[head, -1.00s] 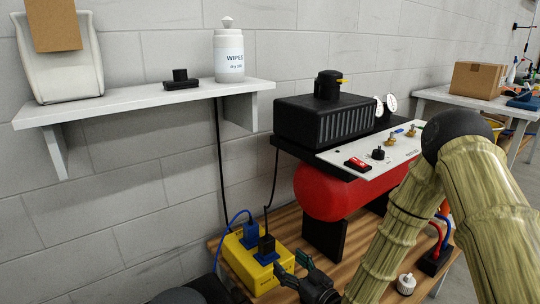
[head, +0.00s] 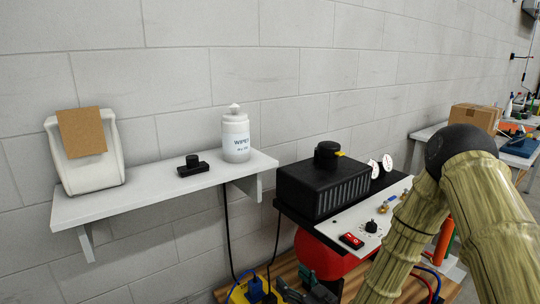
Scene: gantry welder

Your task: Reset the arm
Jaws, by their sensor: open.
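My arm comes in from the right side of the head view, bent at a dark elbow joint, with its links in a tan, bamboo-like cover. My gripper (head: 302,290) shows at the bottom edge, partly cut off by the frame. Its dark fingers are apart and nothing shows between them. It is in front of the red tank (head: 318,255) and to the right of the yellow power box (head: 245,292), which is also cut off at the bottom.
A black compressor (head: 322,188) with a control panel (head: 365,222) stands above the tank, close to my arm. A wall shelf (head: 160,193) on the left holds a wipes bottle (head: 236,138), a small black knob (head: 193,166) and a white container (head: 85,165). A cardboard box (head: 474,116) sits on a far table.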

